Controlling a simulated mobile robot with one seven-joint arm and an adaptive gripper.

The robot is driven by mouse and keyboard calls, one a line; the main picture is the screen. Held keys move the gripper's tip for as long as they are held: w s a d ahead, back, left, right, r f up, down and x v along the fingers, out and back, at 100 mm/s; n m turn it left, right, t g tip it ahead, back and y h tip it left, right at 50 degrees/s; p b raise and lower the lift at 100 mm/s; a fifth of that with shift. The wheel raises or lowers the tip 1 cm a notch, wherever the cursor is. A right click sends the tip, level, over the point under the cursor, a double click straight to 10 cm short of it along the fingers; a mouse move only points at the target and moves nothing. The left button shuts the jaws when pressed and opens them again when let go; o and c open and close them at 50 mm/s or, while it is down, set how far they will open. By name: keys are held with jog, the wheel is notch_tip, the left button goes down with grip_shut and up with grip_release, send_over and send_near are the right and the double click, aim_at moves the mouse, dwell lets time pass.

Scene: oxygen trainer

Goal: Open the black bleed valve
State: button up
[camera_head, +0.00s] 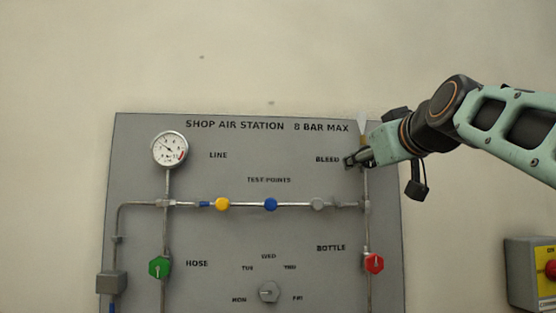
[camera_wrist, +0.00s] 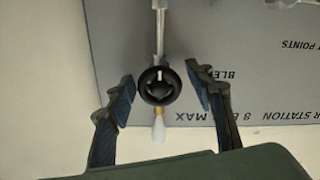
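The black bleed valve (camera_wrist: 159,88) is a round black knob with a light mark on its rim, at the middle of the wrist view. It sits on a grey pipe, with a brass and white fitting beyond it. My gripper (camera_wrist: 160,76) is open, with one finger on each side of the knob. Gaps show between both fingers and the knob, and I cannot tell the depth between them. In the head view my gripper (camera_head: 352,160) is beside the BLEED label (camera_head: 327,160) and hides most of the knob.
The grey panel (camera_head: 140,230) carries a gauge (camera_head: 169,149), a green HOSE valve (camera_head: 159,267), a red BOTTLE valve (camera_head: 374,263), coloured test points along a pipe and a grey day dial (camera_head: 269,292). A yellow and grey box (camera_head: 530,275) is at the right. The wall above is clear.

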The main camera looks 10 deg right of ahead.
jog(key=s, duration=1.2)
jog(key=shift+a, duration=0.3)
jog(key=a+f+m+g+y, duration=0.1)
jog(key=a+f+g, duration=0.3)
jog(key=f, duration=1.1)
jog(key=a+f+g+y, duration=0.1)
jog(key=a+f+g, duration=0.2)
jog(key=a+f, duration=0.8)
jog(key=s+d+f+m+g+h, duration=0.1)
jog(key=s+f+g, duration=0.3)
jog(key=f, duration=1)
jog(key=s+f+m+g, duration=0.1)
jog(key=s+f, duration=0.6)
jog(key=f, duration=0.7)
notch_tip(320, 180, up, 32)
jog(key=p, duration=3.1)
jog(key=shift+w+p, duration=0.3)
